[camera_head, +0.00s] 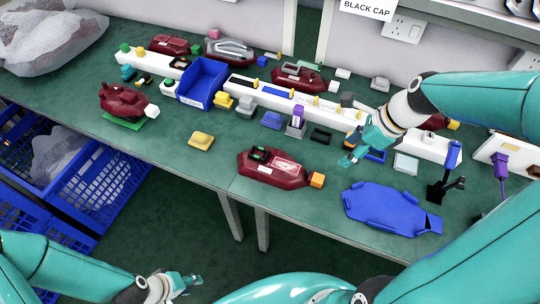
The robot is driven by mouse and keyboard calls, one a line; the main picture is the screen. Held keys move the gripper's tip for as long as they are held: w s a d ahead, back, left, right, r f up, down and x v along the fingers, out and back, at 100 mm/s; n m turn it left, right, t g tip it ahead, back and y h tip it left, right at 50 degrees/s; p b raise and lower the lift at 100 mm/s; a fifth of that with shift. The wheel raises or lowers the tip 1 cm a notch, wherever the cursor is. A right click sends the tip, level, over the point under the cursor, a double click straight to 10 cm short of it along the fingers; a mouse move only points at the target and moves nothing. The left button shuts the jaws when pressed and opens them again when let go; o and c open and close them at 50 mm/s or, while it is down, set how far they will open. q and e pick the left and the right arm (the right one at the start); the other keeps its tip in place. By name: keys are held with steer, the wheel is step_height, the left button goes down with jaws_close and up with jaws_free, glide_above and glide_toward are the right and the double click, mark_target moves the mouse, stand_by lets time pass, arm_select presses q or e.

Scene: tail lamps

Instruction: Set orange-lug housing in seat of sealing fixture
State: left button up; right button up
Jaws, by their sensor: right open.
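The orange-lug housing is a dark red lamp housing (259,175) with an orange block (317,180) at its right end. It lies flat near the table's front edge, left of a blue shaped plate (390,207). This plate, with a raised rim, appears to be the sealing fixture's seat; it looks empty. My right gripper (349,158) is open, above the table to the right of and behind the housing, apart from it. My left gripper (191,282) is low in front of the table, far from the housing; its finger gap is too small to judge.
A black post (437,190) stands beside the blue plate. Behind are a long white rail (275,99), a blue bin (203,83) and other red housings, one on a green pad (124,123). A yellow part (201,139) lies left. The front-left tabletop is mostly clear.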

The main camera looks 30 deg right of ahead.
steer(key=b, duration=0.1)
glide_above(316, 177)
steer(key=s+d, duration=0.1)
steer(key=d, duration=0.1)
step_height(316, 177, down, 10)
steer(key=shift+a+f, duration=0.1)
steer(key=shift+f, duration=0.1)
steer(key=x, duration=0.1)
steer(key=b+x, duration=0.1)
steer(key=x, duration=0.2)
steer(key=shift+s+a+f, duration=0.1)
steer(key=shift+s+a, duration=0.1)
steer(key=shift+s, duration=0.1)
steer(key=shift+w+a+f, duration=0.1)
steer(key=shift+w+f, duration=0.1)
steer(key=shift+f, duration=0.25)
jaws_close()
